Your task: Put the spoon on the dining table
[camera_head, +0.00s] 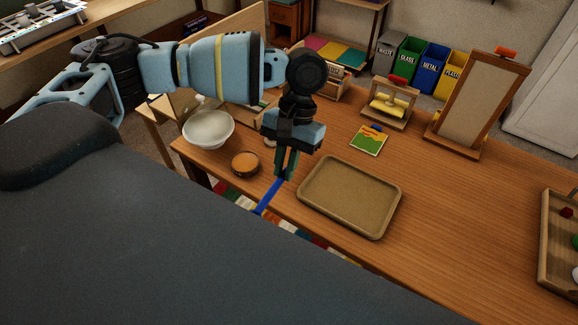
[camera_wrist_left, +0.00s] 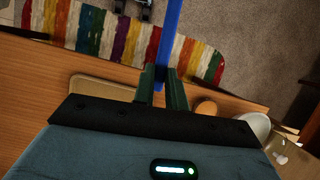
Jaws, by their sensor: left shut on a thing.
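My left gripper (camera_head: 287,172) is shut on the blue spoon (camera_head: 270,196), with its fingers pointing down near the dining table's front edge. Only a long, straight blue part of the spoon shows, and its bowl cannot be made out. It extends past the table edge toward my body. In the left wrist view the spoon (camera_wrist_left: 170,38) runs from between the fingertips (camera_wrist_left: 161,88) up out of the picture. The wooden dining table (camera_head: 450,235) lies below and to the right. Whether the spoon touches it cannot be told. My right gripper is not in view.
A tan tray (camera_head: 308,206) lies just right of the gripper. An orange-filled bowl (camera_head: 245,164) and a white bowl (camera_head: 208,130) stand to the left. A small booklet (camera_head: 369,141), a roller stand (camera_head: 390,105) and a framed board (camera_head: 470,115) stand behind. The table's middle right is clear.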

